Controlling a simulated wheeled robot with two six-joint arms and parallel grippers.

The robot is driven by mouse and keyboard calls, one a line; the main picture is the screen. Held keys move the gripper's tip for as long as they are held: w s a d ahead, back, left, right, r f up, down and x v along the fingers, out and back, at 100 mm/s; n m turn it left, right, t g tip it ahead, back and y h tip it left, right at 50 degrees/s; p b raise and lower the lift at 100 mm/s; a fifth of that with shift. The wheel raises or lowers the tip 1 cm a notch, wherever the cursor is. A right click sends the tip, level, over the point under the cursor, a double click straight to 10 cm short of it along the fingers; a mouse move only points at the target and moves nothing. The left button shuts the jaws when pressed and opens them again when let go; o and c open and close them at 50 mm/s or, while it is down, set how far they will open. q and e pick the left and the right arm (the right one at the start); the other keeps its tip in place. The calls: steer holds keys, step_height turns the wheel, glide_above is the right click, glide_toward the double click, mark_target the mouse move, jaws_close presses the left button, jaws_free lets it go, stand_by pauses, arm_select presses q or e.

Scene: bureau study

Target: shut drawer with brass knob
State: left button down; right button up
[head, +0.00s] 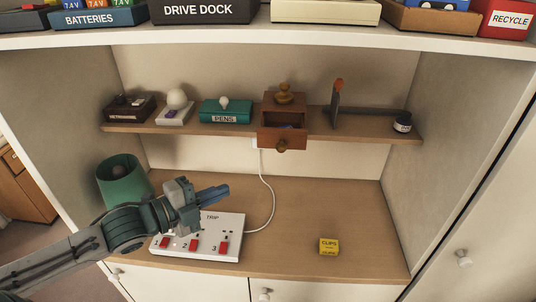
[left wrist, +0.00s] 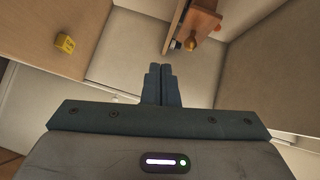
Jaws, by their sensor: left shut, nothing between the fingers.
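A small reddish-brown wooden box (head: 284,104) with a turned knob on top stands on the middle shelf. Its drawer (head: 283,137) is pulled out at the front, with a round brass-coloured knob (head: 281,146) on its face and something bluish inside. The box (left wrist: 204,21) and the drawer knob (left wrist: 190,44) also show near the top of the left wrist view. My left gripper (head: 226,189) is shut and empty, below and left of the drawer, apart from it and above the desk surface. It shows closed in the left wrist view (left wrist: 158,68). My right gripper is out of view.
A yellow clips box (head: 329,246) sits on the desk's right. A teal pens box (head: 226,111) and an upright plate (head: 335,105) flank the wooden box.

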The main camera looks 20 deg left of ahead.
mark_target(269, 135)
arm_select(q)
step_height(269, 135, up, 4)
steer(key=s+d+m+h, duration=0.1)
steer(key=m+h, duration=0.1)
steer(key=m, duration=0.1)
steer(key=w+a+b+x, duration=0.1)
steer(key=b+x, duration=0.4)
steer(key=x, duration=0.8)
steer(key=shift+w+r+m+g+h, duration=0.15)
steer(key=shift+r+m+g+h, duration=0.15)
steer(key=shift+r+m, duration=0.1)
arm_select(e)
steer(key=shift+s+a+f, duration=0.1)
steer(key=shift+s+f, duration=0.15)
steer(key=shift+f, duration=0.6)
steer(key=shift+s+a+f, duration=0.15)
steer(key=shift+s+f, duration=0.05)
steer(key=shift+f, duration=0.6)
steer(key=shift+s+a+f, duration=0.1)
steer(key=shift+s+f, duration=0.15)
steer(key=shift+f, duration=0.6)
